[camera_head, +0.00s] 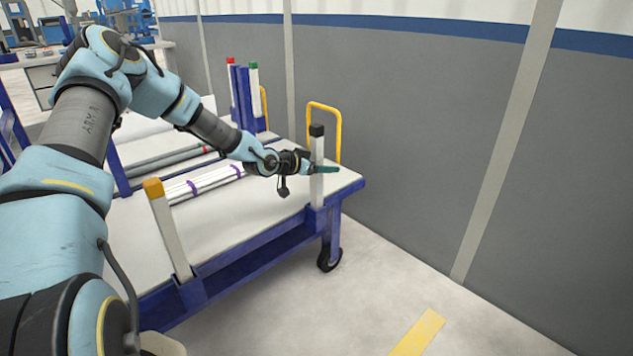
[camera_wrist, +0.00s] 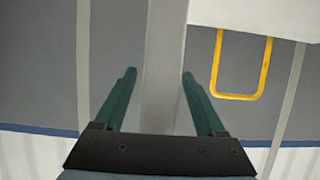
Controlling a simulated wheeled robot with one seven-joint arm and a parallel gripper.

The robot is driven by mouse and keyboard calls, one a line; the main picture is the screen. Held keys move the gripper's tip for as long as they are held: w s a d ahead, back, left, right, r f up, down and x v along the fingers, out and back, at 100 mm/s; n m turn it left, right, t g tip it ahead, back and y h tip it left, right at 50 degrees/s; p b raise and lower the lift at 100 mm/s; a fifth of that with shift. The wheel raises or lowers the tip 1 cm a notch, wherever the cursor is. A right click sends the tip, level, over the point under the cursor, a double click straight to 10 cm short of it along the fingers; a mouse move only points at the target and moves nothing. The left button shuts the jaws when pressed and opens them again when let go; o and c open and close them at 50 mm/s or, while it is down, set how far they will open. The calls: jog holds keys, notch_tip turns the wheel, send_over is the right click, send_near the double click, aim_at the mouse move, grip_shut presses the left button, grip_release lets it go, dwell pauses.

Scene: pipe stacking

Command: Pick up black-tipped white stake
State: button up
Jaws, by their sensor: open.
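The black-tipped white stake (camera_head: 317,150) stands upright at the near right corner of the blue cart. Its black tip (camera_head: 317,130) is at the top. My gripper (camera_head: 325,169) is level with the stake's upper half, below the black tip, and its green fingers show at the stake. In the wrist view the fingers of my gripper (camera_wrist: 158,75) are open. A pale grey upright bar, which looks like the stake (camera_wrist: 165,60), runs between them. The black tip is not visible in the wrist view.
The cart (camera_head: 240,225) has other stakes: orange-tipped (camera_head: 168,230), red-tipped (camera_head: 231,85) and green-tipped (camera_head: 254,90). White pipes (camera_head: 205,184) with purple bands lie on its bed. A yellow handle (camera_head: 338,130) stands behind the stake, also in the wrist view (camera_wrist: 241,97). Floor right is clear.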

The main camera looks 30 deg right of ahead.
grip_shut()
dwell(0.6)
